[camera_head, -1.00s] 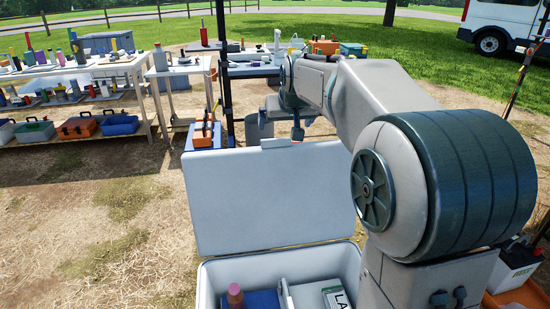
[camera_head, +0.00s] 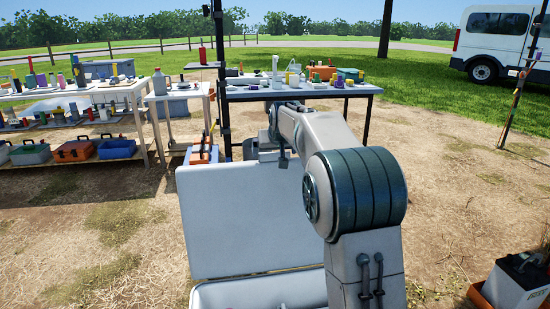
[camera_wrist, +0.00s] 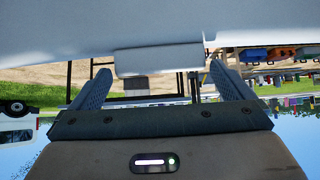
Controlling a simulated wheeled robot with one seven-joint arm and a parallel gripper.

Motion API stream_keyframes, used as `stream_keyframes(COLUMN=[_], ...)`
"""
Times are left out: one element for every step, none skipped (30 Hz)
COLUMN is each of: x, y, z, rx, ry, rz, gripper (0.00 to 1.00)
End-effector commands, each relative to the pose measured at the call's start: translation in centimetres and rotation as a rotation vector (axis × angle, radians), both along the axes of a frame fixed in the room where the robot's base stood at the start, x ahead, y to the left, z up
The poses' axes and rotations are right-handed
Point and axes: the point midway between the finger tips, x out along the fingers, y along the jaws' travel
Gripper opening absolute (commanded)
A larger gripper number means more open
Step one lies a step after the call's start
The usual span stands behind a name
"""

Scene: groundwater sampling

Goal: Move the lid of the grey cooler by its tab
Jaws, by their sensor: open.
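The grey cooler (camera_head: 205,296) is at the bottom middle of the head view, mostly cut off by the frame. Its pale lid (camera_head: 245,225) stands open and nearly upright at the back. The lid's tab (camera_head: 267,156) is at its top edge, partly behind my arm. In the wrist view, which is upside down, the lid (camera_wrist: 60,30) fills the top and the tab (camera_wrist: 158,60) sticks out between the fingers. My gripper (camera_wrist: 160,75) is open, one finger on each side of the tab, with gaps showing. In the head view my gripper (camera_head: 283,157) is mostly hidden.
A table (camera_head: 300,92) with sampling gear stands behind the lid. Shelves (camera_head: 75,150) with bottles and toolboxes are at the left. An orange toolbox (camera_head: 204,151) stands just beyond the lid. A battery (camera_head: 522,283) sits at the lower right. Open ground lies left and right.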

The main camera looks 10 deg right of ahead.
Motion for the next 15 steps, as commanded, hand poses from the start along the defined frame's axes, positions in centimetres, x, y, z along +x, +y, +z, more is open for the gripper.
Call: stream_keyframes(x=[0.5, 0.7, 1.0, 1.1, 1.3, 1.4, 1.5, 1.5, 1.6, 1.6, 1.6, 1.6, 1.6, 1.6, 1.6], y=[0.0, 0.0, 0.0, 0.0, 0.0, 0.0, 0.0, 0.0, 0.0, 0.0, 0.0, 0.0, 0.0, 0.0, 0.0], z=[-0.7, -0.9, -1.1, -1.2, -1.3, -1.4, -1.5, -1.5, -1.5, -1.5, -1.5, -1.5, -1.5, -1.5, -1.5], rx=[0.000, 0.000, 0.000, 0.000, 0.000, 0.000, 0.000, 0.000, 0.000, 0.000, 0.000, 0.000, 0.000, 0.000, 0.000], ry=[0.000, 0.000, 0.000, 0.000, 0.000, 0.000, -0.001, 0.000, 0.000, 0.000, 0.000, 0.000, 0.000, 0.000, 0.000], rz=[0.000, 0.000, 0.000, 0.000, 0.000, 0.000, 0.000, 0.000, 0.000, 0.000, 0.000, 0.000, 0.000, 0.000, 0.000], gripper=[1.00, 1.00, 1.00, 1.00, 1.00, 1.00, 1.00, 1.00, 1.00, 1.00, 1.00, 1.00, 1.00, 1.00, 1.00])
